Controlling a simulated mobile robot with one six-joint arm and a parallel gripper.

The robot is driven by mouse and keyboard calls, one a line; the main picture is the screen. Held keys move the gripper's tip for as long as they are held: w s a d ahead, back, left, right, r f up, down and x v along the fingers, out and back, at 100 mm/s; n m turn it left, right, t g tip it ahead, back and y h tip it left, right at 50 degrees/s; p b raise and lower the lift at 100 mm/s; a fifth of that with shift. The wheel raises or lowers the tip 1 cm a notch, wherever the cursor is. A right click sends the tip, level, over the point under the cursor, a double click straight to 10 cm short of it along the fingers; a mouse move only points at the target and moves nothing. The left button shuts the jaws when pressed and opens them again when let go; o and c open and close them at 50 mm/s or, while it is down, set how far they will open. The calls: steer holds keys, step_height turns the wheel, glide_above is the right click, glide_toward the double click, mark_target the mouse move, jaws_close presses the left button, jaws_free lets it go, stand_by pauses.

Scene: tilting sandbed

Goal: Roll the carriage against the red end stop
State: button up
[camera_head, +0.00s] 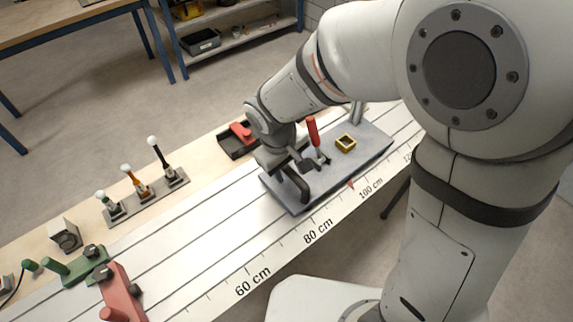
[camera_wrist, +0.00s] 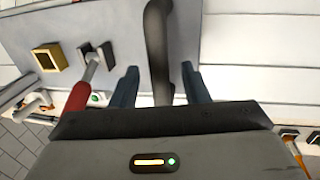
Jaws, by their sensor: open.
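The carriage (camera_head: 378,150) is a blue-grey plate on the white rail bed, with a dark arched handle (camera_head: 297,188), a red-gripped lever (camera_head: 313,131) and a small yellow square frame (camera_head: 346,143). The red end stop (camera_head: 122,288) is the red block across the rails at the lower left, well apart from the carriage. My gripper (camera_wrist: 160,80) is open, with one finger on each side of the handle (camera_wrist: 157,35) in the wrist view. Gaps show between fingers and handle. The lever (camera_wrist: 88,75) stands left of the fingers there. My wrist partly hides the carriage's far side in the head view.
A green block (camera_head: 84,268) sits beside the red stop. A scale (camera_head: 318,230) runs along the near edge, with a red pointer (camera_head: 350,184) slightly below 100 cm. Levers (camera_head: 160,155) and a dark tray (camera_head: 236,148) line the far side. The rails between carriage and stop are clear.

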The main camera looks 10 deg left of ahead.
steer(key=shift+f, duration=0.1)
jaws_close()
stand_by(0.4)
